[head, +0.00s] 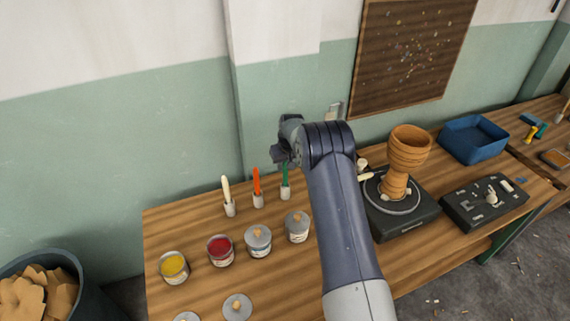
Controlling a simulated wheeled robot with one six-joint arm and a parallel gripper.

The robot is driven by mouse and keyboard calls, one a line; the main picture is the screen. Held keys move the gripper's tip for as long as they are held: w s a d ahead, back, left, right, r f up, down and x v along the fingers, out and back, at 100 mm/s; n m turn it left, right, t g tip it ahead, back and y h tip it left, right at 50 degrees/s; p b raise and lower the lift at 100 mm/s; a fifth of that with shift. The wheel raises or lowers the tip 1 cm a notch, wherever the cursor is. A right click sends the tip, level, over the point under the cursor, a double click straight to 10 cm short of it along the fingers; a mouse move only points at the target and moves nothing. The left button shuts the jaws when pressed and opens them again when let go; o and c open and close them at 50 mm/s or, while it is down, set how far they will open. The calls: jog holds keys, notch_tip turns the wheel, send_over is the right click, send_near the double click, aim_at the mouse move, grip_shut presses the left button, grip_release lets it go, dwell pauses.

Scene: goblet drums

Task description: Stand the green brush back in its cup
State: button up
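The green brush (285,175) stands upright, its lower end at or in the small whitish cup (286,193) on the workbench. I cannot tell how deep it sits. My gripper (281,157) is right above the brush, at the top of its green handle. The fingers are small and dark, partly hidden by my wrist, so I cannot tell whether they are closed on it.
An orange brush (257,182) and a cream brush (226,190) stand in their own cups to the left. A wooden goblet drum (408,150) stands on a turntable at right.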

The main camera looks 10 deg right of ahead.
jog(key=o, duration=0.3)
jog(key=b+v, duration=0.1)
jog(key=v, duration=1)
jog(key=shift+w+b, duration=0.1)
jog(key=shift+b, duration=0.3)
jog(key=shift+f, duration=0.15)
jog(key=p+x, duration=0.2)
jog(key=x, duration=0.8)
jog(key=shift+w+f, duration=0.1)
jog(key=shift+f, duration=0.15)
jog(key=shift+r+p, duration=1)
jog(key=shift+r, duration=0.3)
jog(key=shift+f, duration=0.1)
